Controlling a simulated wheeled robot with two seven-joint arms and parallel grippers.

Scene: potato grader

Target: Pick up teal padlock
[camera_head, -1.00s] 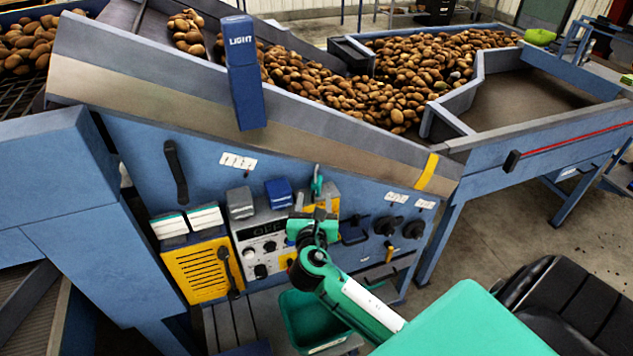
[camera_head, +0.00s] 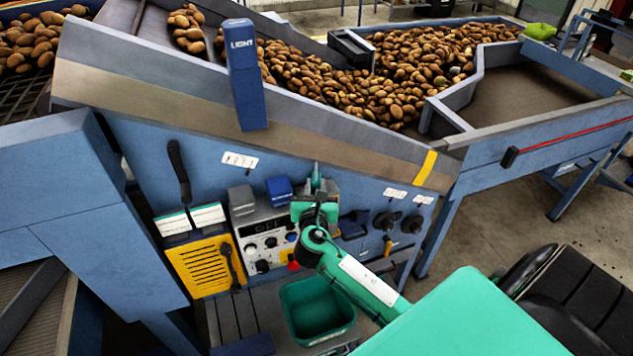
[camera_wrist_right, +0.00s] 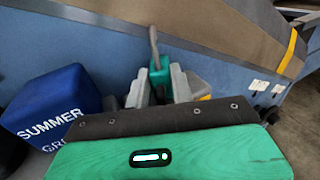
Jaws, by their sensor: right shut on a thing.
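The teal padlock (camera_wrist_right: 158,76) shows in the right wrist view with its grey shackle pointing up. It sits between the two grey fingers of my right gripper (camera_wrist_right: 159,88), which is shut on it. In the head view, the padlock (camera_head: 316,184) is small and partly hidden, just above my right gripper (camera_head: 315,202), in front of the blue machine's control area. Whether the padlock touches anything besides the fingers is not clear. My left gripper is not in view.
A blue block marked SUMMER (camera_wrist_right: 52,108) is left of the gripper in the right wrist view. A control panel (camera_head: 262,240) with knobs is behind my right arm. A green bin (camera_head: 318,310) is below, and black knobs (camera_head: 411,224) are to the right.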

